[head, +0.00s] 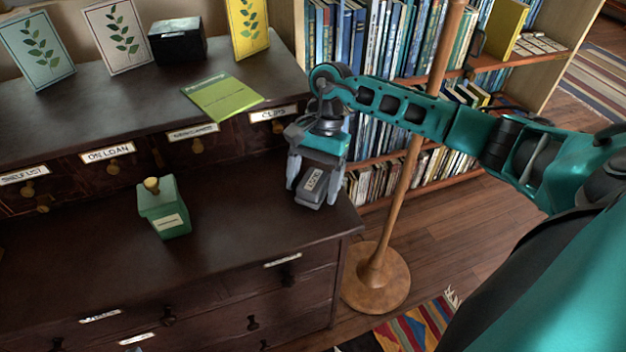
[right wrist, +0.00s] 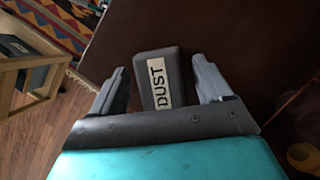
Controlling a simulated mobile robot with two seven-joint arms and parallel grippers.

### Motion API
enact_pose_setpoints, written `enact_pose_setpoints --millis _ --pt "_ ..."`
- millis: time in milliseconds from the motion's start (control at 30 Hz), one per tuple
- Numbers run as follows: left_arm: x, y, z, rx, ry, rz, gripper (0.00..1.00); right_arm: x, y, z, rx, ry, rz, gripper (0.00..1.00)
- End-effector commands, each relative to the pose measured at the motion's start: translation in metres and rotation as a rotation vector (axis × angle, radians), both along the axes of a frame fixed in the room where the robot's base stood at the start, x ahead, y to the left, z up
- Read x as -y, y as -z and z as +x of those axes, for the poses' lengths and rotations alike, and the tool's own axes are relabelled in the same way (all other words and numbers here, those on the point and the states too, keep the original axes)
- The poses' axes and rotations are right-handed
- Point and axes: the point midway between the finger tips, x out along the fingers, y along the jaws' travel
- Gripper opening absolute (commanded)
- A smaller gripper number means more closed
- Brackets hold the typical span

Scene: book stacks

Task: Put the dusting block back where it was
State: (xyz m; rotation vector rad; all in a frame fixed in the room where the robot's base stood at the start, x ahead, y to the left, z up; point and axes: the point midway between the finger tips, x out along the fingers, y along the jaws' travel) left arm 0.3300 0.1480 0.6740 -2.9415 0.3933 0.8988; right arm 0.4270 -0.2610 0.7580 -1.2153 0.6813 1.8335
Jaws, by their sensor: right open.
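The dusting block (head: 313,186) is a small dark grey block with a white label, on the right end of the dark wooden desk top (head: 240,225), close to its edge. In the right wrist view the block (right wrist: 153,75) shows its "DUST" label between the two fingers. My right gripper (head: 316,188) is open around the block, one finger on each side, with a gap visible on both sides in the wrist view (right wrist: 160,85). The block's underside is hidden. My left gripper is not in view.
A green bottle (head: 165,208) with a yellowish stopper stands left on the desk top. A green booklet (head: 222,97), a black box (head: 177,41) and upright leaf cards lie on the upper shelf. A wooden pole (head: 405,190) stands right of the desk, before bookshelves.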

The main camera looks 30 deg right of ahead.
Motion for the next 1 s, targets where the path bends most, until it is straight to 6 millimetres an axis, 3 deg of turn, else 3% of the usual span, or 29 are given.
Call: enact_pose_setpoints --millis 233,700,1000 --pt "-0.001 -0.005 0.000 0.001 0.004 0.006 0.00 0.004 -0.014 0.003 0.004 0.001 -0.001 0.79" --pt "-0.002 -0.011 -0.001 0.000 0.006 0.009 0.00 0.035 -0.100 0.022 0.003 0.001 0.001 0.79" --pt "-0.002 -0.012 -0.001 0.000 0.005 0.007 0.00 0.040 -0.114 0.025 0.000 0.000 0.000 0.79"
